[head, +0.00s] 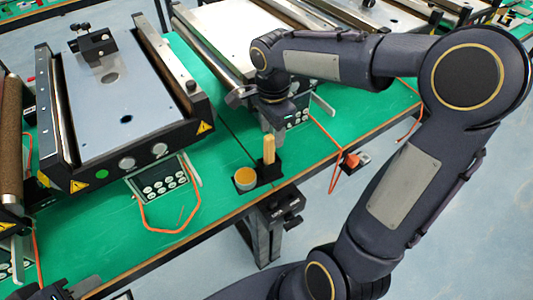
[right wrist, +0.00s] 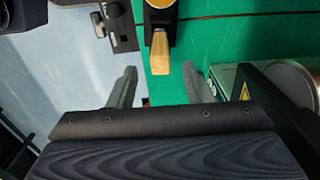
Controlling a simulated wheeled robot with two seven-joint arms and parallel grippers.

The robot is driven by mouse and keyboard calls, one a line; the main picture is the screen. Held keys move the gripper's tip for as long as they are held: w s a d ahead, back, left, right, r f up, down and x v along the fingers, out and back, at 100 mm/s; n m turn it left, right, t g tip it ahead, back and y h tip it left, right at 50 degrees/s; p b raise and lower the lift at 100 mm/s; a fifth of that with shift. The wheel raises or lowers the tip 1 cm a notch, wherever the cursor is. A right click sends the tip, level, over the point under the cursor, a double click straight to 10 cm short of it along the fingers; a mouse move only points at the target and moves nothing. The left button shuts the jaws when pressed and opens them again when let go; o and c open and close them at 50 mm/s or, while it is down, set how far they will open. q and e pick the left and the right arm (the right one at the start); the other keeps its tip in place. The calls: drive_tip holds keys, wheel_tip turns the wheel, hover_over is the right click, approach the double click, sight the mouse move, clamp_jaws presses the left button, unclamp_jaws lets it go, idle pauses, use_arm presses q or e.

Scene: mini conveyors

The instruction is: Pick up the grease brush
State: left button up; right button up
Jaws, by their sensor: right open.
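The grease brush (head: 268,148) shows as a pale wooden handle standing upright in a black holder (head: 270,172) near the front edge of the green table. Its bristles are hidden. A round tin (head: 245,178) with an orange-brown top sits at the holder's left end. My right gripper (head: 274,128) is just above and behind the handle in the head view. In the right wrist view its open fingers (right wrist: 160,75) stand either side of the handle (right wrist: 162,52), with gaps on both sides. My left gripper (head: 72,290) is only partly visible at the lower left edge; its jaws are unclear.
A mini conveyor (head: 110,95) stands left on the green table (head: 105,225), with a button panel (head: 162,182) and orange cable in front. Another conveyor (head: 225,35) is behind my right arm. A black clamp-like part (head: 285,212) hangs under the front edge.

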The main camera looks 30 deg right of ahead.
sight(269, 146)
drive_tip(key=f, duration=0.6)
drive_tip(key=shift+a, duration=0.3)
clamp_jaws()
